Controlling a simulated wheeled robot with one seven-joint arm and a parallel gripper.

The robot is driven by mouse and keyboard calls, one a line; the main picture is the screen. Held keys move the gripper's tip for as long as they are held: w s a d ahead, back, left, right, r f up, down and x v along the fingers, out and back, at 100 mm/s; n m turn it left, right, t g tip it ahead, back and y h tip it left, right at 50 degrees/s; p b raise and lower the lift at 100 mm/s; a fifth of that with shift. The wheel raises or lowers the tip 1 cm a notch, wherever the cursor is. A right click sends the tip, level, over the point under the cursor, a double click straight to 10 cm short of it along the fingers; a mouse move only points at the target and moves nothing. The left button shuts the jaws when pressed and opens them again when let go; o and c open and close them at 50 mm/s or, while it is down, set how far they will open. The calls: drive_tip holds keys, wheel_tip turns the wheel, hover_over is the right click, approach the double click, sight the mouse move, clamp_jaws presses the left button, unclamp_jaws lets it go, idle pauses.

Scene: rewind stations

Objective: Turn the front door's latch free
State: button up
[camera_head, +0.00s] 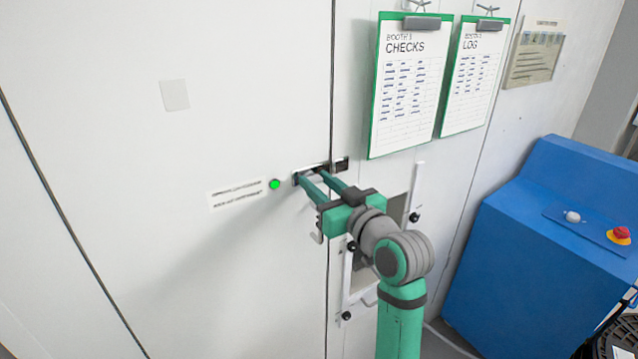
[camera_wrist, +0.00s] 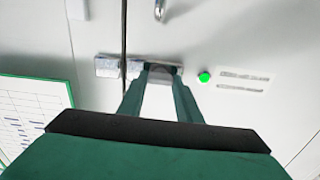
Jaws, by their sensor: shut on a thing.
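The front door (camera_head: 150,200) is a pale panel with a dark seam along its right side. The latch (camera_head: 300,178) is a small metal part at that seam, beside a green light (camera_head: 275,184). My gripper (camera_head: 313,175) reaches it from the right, with its two green fingers shut on the latch. In the wrist view, the fingertips (camera_wrist: 161,70) close around the latch, and its pale plate (camera_wrist: 108,67) shows to the left across the seam. The fingers hide much of the latch, so I cannot tell how far it is turned.
Two green clipboards, Checks (camera_head: 408,90) and Log (camera_head: 478,75), hang above right of my gripper. A framed opening with a white handle (camera_head: 418,190) and black knobs lies behind my arm. A blue console (camera_head: 550,250) with a red button (camera_head: 620,233) stands at right.

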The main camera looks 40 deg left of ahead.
drive_tip(key=shift+w, duration=0.1)
drive_tip(key=m, duration=0.8)
drive_tip(key=shift+m, duration=0.3)
drive_tip(key=m, duration=0.4)
drive_tip(key=shift+f+m, duration=0.1)
drive_tip(key=shift+m, duration=0.2)
drive_tip(key=m, duration=0.4)
drive_tip(key=shift+w+d+m, duration=0.1)
drive_tip(key=shift+m, duration=0.2)
drive_tip(key=o, duration=1)
drive_tip(key=shift+f, duration=0.1)
drive_tip(key=shift+o, duration=0.2)
